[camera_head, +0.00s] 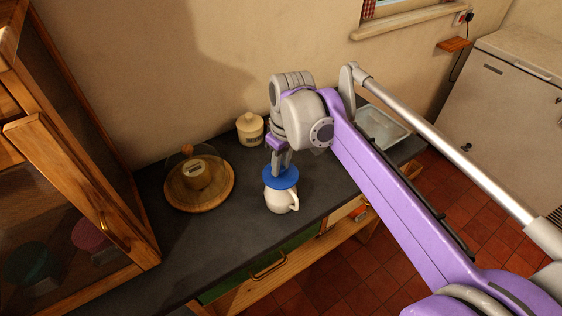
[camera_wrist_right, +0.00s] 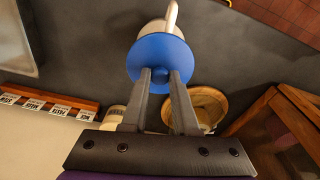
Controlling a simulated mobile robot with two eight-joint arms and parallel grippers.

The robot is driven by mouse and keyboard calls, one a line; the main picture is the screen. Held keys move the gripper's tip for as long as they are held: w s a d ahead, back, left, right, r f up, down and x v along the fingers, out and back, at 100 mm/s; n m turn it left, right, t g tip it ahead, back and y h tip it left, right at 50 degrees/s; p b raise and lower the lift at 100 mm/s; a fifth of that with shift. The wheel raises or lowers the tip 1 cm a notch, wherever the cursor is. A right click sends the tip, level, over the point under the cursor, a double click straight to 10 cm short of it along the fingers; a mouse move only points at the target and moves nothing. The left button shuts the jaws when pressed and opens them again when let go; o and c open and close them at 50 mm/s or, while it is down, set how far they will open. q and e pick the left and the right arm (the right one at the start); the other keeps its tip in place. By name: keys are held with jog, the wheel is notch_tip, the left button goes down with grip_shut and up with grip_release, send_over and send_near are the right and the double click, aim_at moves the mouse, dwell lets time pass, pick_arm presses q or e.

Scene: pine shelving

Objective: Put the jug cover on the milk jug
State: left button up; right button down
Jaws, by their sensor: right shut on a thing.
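The milk jug (camera_head: 280,201) is a small white jug with a handle on its right side, upright on the dark countertop. The blue round jug cover (camera_head: 281,177) is at the jug's mouth and hides its rim. My right gripper (camera_head: 281,168) points down from above and is shut on the cover's knob. In the right wrist view the cover (camera_wrist_right: 160,55) lies between the fingertips (camera_wrist_right: 161,76), with part of the jug (camera_wrist_right: 156,28) showing beyond it. I cannot tell whether the cover rests on the rim or is just above it. My left gripper is not in view.
A round wooden board (camera_head: 184,206) with a glass dome and a labelled pot (camera_head: 196,173) stands left of the jug. A lidded cream canister (camera_head: 250,129) is behind. A glass tray (camera_head: 383,127) is at the right end. A wooden cabinet (camera_head: 110,215) borders the left; countertop (camera_head: 232,238) in front is clear.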

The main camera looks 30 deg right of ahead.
dwell(0.3)
jog(key=shift+c, duration=0.6)
grip_release()
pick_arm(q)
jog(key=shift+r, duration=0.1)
pick_arm(e)
jog(key=shift+r, duration=0.1)
jog(key=shift+r+p, duration=2.35)
jog(key=shift+r, duration=1.1)
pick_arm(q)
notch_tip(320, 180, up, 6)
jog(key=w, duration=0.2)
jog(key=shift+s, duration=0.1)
pick_arm(e)
jog(key=s+a+f+m+t, duration=0.1)
jog(key=s+a+f+t, duration=0.1)
jog(key=s+f, duration=0.5)
jog(key=s+a+f+m+t, duration=0.2)
jog(key=s+a+f, duration=0.3)
jog(key=s+f, duration=0.2)
jog(key=shift+s+f, duration=0.2)
